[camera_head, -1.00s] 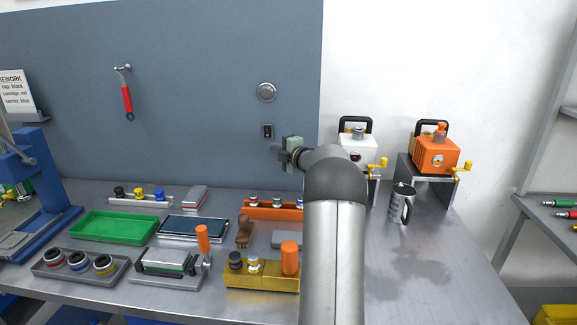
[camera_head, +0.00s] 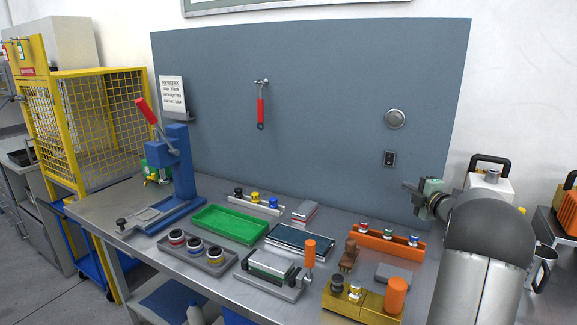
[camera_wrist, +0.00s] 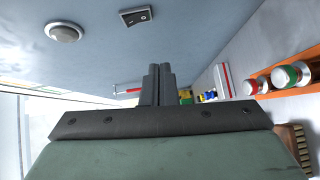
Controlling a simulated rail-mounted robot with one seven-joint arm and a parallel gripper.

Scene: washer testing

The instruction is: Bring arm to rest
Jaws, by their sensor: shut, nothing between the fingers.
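My arm is raised over the right part of the bench in the head view. My gripper (camera_head: 407,187) points left, in front of the blue-grey back panel (camera_head: 330,110) and above the orange rack (camera_head: 372,238). In the wrist view my gripper (camera_wrist: 158,70) shows its two fingers together with nothing between them. It touches nothing that I can see. The orange rack with several coloured-capped parts also shows at the right of the wrist view (camera_wrist: 298,84).
Below and left stand a yellow block fixture (camera_head: 345,303), a green tray (camera_head: 230,224), a grey tray of rings (camera_head: 212,268) and a blue press (camera_head: 180,170). A white machine (camera_head: 490,182) and a mug (camera_head: 542,268) stand close by my arm.

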